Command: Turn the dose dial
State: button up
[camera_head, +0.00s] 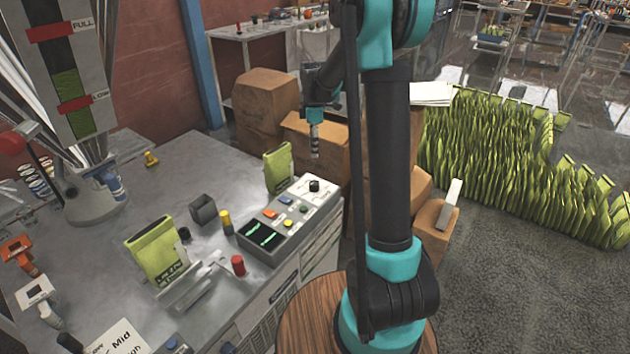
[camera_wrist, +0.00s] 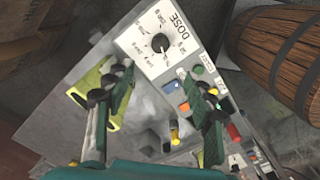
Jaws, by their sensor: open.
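The dose dial (camera_head: 314,186) is a small black knob on the white end of the control box (camera_head: 285,258). In the wrist view the dial (camera_wrist: 160,42) sits in the middle of a white plate marked DOSE, with a ring of scale marks around it. My gripper (camera_head: 315,152) hangs above and behind the dial in the head view, apart from it. In the wrist view my gripper (camera_wrist: 157,78) is open, its two dark green fingers spread wide with nothing between them. The dial shows beyond the fingertips, roughly centred between them.
A green pouch (camera_head: 278,168) stands close behind the box, and another pouch (camera_head: 157,250) stands at the front left. A wooden barrel (camera_wrist: 283,60) is to the right.

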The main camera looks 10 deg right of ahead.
aim_at(314, 183)
notch_tip(314, 183, down, 16)
jog(key=shift+f, duration=0.1)
dwell(0.4)
jog(key=c, duration=1.2)
jog(key=shift+o, duration=0.2)
